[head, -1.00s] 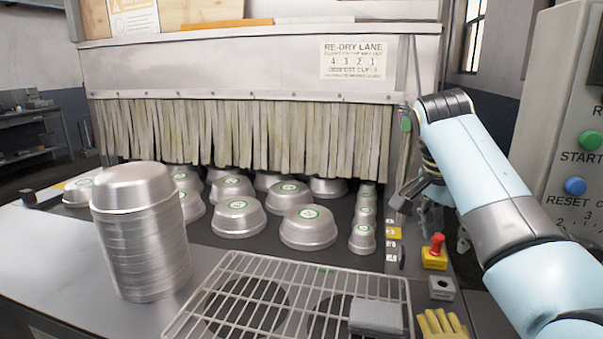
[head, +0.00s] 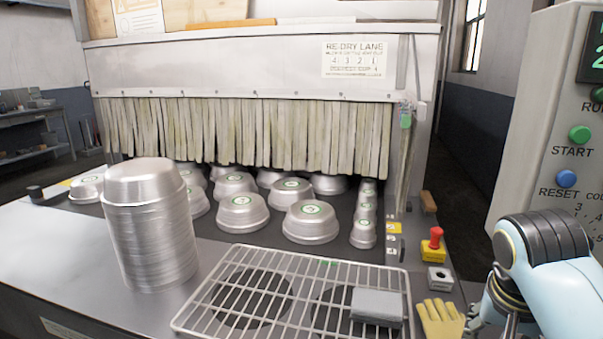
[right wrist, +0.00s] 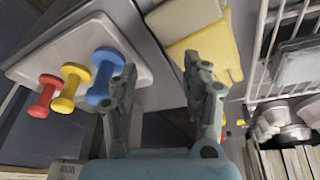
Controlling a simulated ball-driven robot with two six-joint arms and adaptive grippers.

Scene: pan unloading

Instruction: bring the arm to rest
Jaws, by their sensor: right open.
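My right arm (head: 548,250) is folded low at the right edge of the head view, beside the yellow glove. In the right wrist view my right gripper (right wrist: 160,75) is open, with nothing between its fingers. Its fingers lie between a white tray with handles and the yellow glove (right wrist: 215,50). In the head view its fingers are mostly cut off at the bottom edge. My left gripper is in neither view.
A tall pan stack (head: 152,235) stands left of a wire rack (head: 250,300) bearing a grey block (head: 376,306). Several pans (head: 310,222) sit before the strip curtain (head: 240,135). The wrist view shows red (right wrist: 44,97), yellow (right wrist: 70,88) and blue (right wrist: 104,75) handles. A control panel (head: 540,130) stands right.

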